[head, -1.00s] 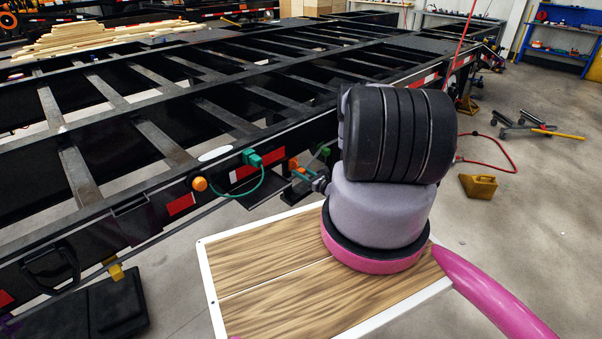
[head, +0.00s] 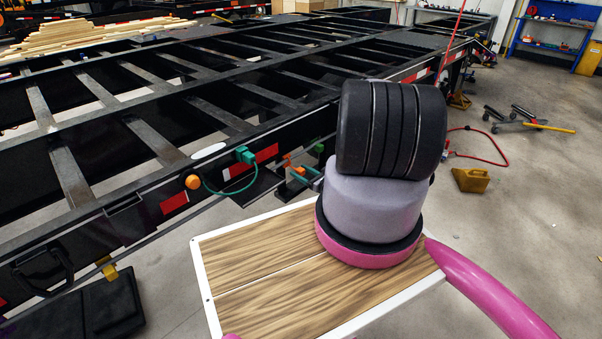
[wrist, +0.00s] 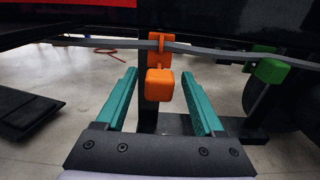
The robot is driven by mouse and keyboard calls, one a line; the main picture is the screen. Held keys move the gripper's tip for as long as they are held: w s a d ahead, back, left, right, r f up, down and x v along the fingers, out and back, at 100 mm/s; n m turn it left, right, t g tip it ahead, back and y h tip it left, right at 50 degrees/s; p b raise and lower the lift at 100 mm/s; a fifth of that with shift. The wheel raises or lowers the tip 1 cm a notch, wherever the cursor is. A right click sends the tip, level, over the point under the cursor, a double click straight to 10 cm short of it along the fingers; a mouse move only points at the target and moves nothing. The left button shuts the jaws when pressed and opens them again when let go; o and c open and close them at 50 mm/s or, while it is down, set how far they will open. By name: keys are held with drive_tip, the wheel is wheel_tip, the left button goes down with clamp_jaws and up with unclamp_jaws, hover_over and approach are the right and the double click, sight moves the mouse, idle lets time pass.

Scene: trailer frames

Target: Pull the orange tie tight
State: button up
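The orange tie (wrist: 160,82) is in the middle of the wrist view, looped around a grey cable under the trailer frame, with a block-shaped end hanging below. My gripper (wrist: 160,88) is open, its two teal fingers one to each side of the tie's hanging end. I see no finger touching it, and how deep the end sits between the tips is hard to tell. In the head view the orange tie (head: 287,160) shows small at the trailer's side rail, and the gripper is mostly hidden behind my arm.
A green tie (wrist: 268,68) sits on the same grey cable (wrist: 220,52) to the right. The black trailer frame (head: 160,138) runs along the left. A teal plug (head: 245,155) and orange lamp (head: 193,182) are on its side. A yellow wedge (head: 470,180) lies on the floor.

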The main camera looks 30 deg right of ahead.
drive_tip(key=v, duration=1)
drive_tip(key=shift+s, duration=0.35)
drive_tip(key=shift+d, duration=0.15)
